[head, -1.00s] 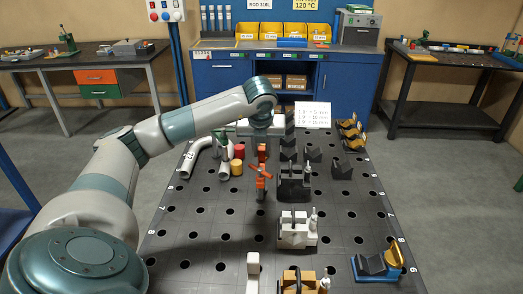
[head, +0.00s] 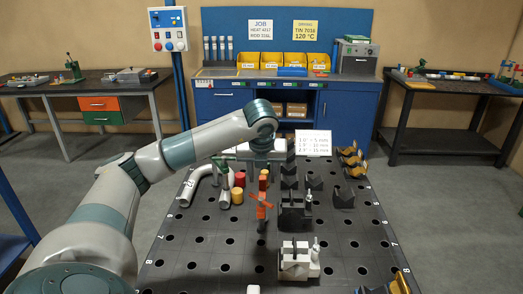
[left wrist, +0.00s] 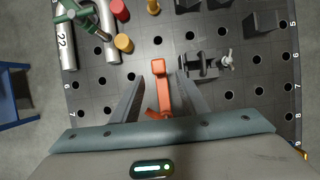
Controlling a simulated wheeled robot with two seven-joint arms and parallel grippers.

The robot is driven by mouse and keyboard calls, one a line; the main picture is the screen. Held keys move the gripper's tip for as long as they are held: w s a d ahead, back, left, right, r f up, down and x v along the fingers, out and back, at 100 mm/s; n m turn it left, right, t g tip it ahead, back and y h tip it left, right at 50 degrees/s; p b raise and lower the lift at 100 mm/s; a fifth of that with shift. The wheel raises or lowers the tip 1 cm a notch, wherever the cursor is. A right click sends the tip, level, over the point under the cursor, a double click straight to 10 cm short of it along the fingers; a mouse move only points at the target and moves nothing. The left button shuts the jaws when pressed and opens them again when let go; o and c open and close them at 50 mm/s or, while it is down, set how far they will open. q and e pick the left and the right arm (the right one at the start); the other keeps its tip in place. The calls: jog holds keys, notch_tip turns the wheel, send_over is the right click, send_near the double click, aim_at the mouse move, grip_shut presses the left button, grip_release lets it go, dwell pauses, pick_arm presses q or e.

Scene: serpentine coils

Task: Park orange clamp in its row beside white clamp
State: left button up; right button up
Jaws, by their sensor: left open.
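The orange clamp (head: 262,212) stands on the dark perforated plate near its middle. In the left wrist view the orange clamp (left wrist: 160,90) lies between the two spread fingers of my left gripper (left wrist: 160,82), with a gap on each side. In the head view my left gripper (head: 262,162) hangs down from the wrist above and behind the clamp; its fingertips are hard to make out. The white clamp (head: 296,264) stands nearer the front, to the right of the orange one. My right gripper is out of view.
A dark clamp (head: 295,214) stands close right of the orange clamp. Pipes (head: 205,185), a red cylinder (head: 240,179) and a yellow cylinder (head: 237,196) are at the back left. Dark angled blocks (head: 343,196) stand at the back right. The plate's left front is clear.

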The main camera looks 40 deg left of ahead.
pick_arm(q)
jog(key=v, duration=1.5)
jog(key=shift+s, duration=0.1)
dwell(0.4)
